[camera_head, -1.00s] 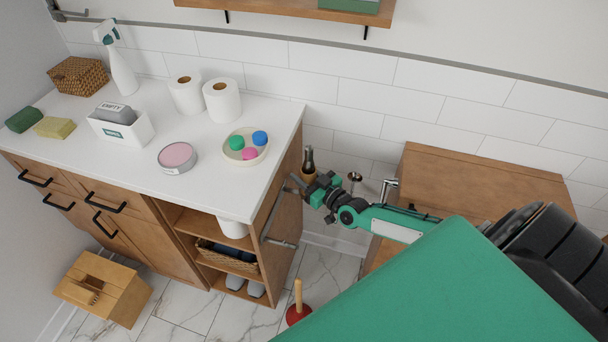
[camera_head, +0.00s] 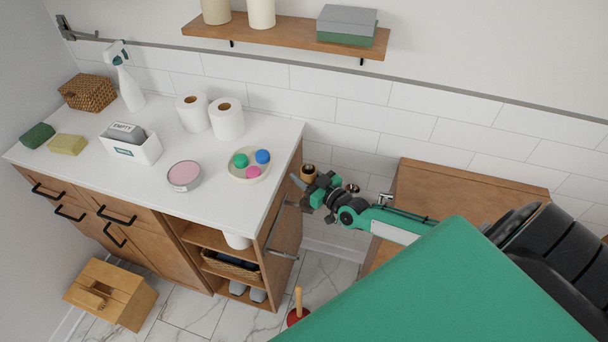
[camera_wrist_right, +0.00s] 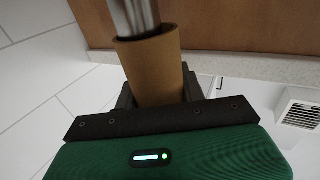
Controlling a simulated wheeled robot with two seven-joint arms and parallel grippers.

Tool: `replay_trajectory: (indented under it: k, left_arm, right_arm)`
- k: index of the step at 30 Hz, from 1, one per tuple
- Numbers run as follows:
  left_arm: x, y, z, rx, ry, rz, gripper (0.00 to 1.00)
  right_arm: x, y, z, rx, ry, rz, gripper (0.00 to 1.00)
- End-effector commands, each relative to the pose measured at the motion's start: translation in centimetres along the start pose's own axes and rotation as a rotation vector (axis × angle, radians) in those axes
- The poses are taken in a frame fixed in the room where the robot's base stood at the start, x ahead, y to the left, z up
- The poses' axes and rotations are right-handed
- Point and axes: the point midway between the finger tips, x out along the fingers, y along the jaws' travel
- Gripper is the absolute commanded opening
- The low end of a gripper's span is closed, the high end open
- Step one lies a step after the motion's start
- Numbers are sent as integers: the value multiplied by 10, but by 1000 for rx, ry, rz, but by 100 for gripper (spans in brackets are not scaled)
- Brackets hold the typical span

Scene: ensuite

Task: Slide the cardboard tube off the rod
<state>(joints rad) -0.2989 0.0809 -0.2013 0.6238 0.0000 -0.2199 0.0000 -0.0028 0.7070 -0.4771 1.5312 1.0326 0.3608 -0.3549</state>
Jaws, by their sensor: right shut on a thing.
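The brown cardboard tube (camera_head: 309,173) stands at the right end of the white-topped cabinet, its upper open end showing in the head view. My right gripper (camera_head: 314,192) is shut on it from the right. In the wrist view the tube (camera_wrist_right: 153,68) sits between the fingers of the right gripper (camera_wrist_right: 157,95). The shiny metal rod (camera_wrist_right: 137,15) enters the tube's open end there, so the tube is still around part of it. How much rod is inside is hidden. My left gripper is not in view.
The cabinet's countertop (camera_head: 215,185) carries toilet rolls (camera_head: 226,119), a dish of coloured pieces (camera_head: 246,176) and other items. A lower wooden cabinet (camera_head: 465,180) stands behind my right arm. A plunger (camera_head: 298,306) stands on the floor. A wall shelf (camera_head: 285,35) hangs above.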

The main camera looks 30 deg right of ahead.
Motion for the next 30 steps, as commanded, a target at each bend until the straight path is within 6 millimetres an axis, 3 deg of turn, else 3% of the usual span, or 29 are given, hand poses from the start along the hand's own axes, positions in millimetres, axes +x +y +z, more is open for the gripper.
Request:
replay_trajectory:
  k: [30]
  left_arm:
    - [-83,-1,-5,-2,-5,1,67]
  right_arm:
    - [0,0,-86,2,0,0,19]
